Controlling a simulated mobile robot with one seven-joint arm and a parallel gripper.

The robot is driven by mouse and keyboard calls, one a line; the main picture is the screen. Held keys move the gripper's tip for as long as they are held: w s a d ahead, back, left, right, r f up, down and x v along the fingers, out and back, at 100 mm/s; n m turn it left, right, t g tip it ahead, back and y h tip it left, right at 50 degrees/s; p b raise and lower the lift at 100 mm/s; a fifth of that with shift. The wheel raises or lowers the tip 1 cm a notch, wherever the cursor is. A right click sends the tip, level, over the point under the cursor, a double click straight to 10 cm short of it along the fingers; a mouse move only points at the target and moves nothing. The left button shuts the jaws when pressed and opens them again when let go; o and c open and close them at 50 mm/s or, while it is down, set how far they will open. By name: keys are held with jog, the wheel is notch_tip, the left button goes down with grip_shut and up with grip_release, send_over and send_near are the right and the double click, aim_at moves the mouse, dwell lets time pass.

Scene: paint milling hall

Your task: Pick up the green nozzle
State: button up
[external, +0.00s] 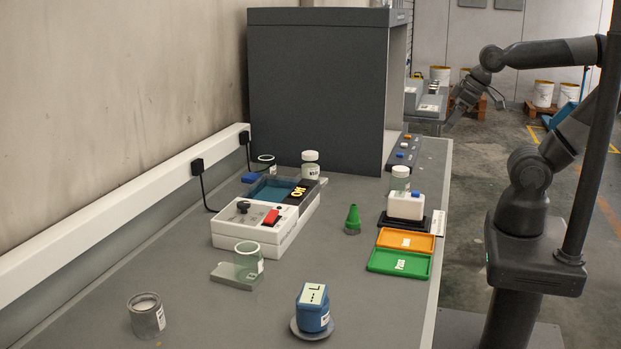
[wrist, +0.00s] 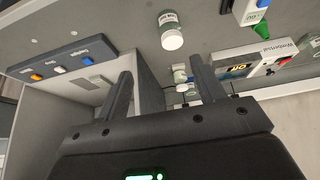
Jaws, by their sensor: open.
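The green nozzle (external: 352,219) is a small cone standing upright on the grey bench in the external view, left of the orange and green trays. It also shows near the top right of the wrist view (wrist: 262,29), partly cut off by what lies beside it. My gripper (external: 474,110) is raised at the upper right of the external view, beyond the bench's right edge and far from the nozzle. In the wrist view my gripper (wrist: 160,68) has its two fingers apart with nothing held between them.
A green tray (external: 399,262) and orange tray (external: 405,241) lie right of the nozzle. A white device (external: 255,225) lies left. A blue container (external: 313,311) stands in front. A tall grey booth (external: 315,95) blocks the back.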

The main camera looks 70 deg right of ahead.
jog(key=g, duration=0.6)
send_over(353, 219)
jog(key=d, duration=0.1)
notch_tip(353, 219, down, 10)
jog(key=shift+w+d+r, duration=0.1)
jog(key=shift+d+r, duration=0.05)
jog(key=shift+r, duration=0.1)
jog(key=shift+f, duration=0.3)
notch_tip(353, 219, down, 10)
jog(key=shift+f, duration=0.2)
jog(key=c, duration=1.1)
